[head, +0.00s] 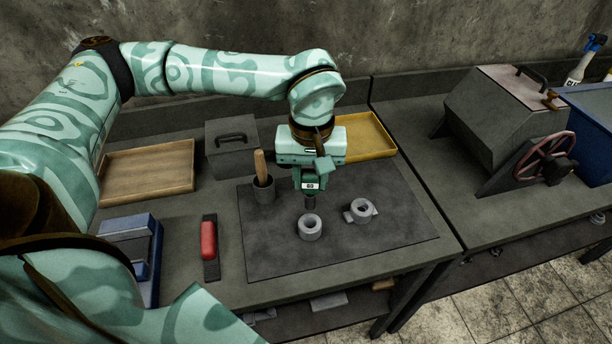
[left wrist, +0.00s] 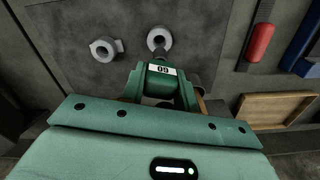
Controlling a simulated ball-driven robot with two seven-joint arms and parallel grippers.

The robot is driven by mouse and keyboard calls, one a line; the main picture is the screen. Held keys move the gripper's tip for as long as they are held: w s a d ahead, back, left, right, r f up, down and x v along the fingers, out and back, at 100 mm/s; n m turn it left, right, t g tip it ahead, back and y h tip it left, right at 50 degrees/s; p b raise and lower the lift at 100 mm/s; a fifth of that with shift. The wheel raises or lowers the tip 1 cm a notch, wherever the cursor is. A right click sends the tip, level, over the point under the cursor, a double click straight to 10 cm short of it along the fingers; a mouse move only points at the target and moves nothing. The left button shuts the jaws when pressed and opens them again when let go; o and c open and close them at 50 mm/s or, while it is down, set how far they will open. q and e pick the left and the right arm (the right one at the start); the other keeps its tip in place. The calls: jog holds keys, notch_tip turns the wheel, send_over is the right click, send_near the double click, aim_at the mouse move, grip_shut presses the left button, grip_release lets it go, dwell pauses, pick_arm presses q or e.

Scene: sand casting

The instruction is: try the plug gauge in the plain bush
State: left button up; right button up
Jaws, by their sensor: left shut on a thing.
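My left gripper (head: 309,176) is shut on the plug gauge (head: 310,201), which points down, its dark pin below a green block with a white label that seems to read GO. The plain bush (head: 310,227), a grey ring, lies on the dark mat just in front of the pin's lower end. The pin does not show inside the bore; the exact gap is hard to tell. In the left wrist view the gauge's pin (left wrist: 160,53) overlaps the near edge of the plain bush (left wrist: 159,38). My right gripper is not in view.
A second bush with side lugs (head: 361,211) lies right of the plain one. A dark pot (head: 264,191) with a wooden-handled tool stands left of the gripper. A red-handled tool (head: 209,240) lies farther left. A yellow tray (head: 370,137) is behind. The mat's front (head: 350,252) is clear.

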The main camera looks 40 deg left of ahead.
aim_at(310, 207)
pick_arm(q)
jog(key=shift+f+b, duration=2.35)
jog(key=shift+f, duration=0.25)
jog(key=shift+r, duration=0.1)
jog(key=shift+f+p, duration=0.75)
jog(key=shift+f, duration=1.35)
dwell(1.4)
dwell(0.8)
jog(key=shift+r+p, duration=3)
jog(key=shift+r, duration=0.15)
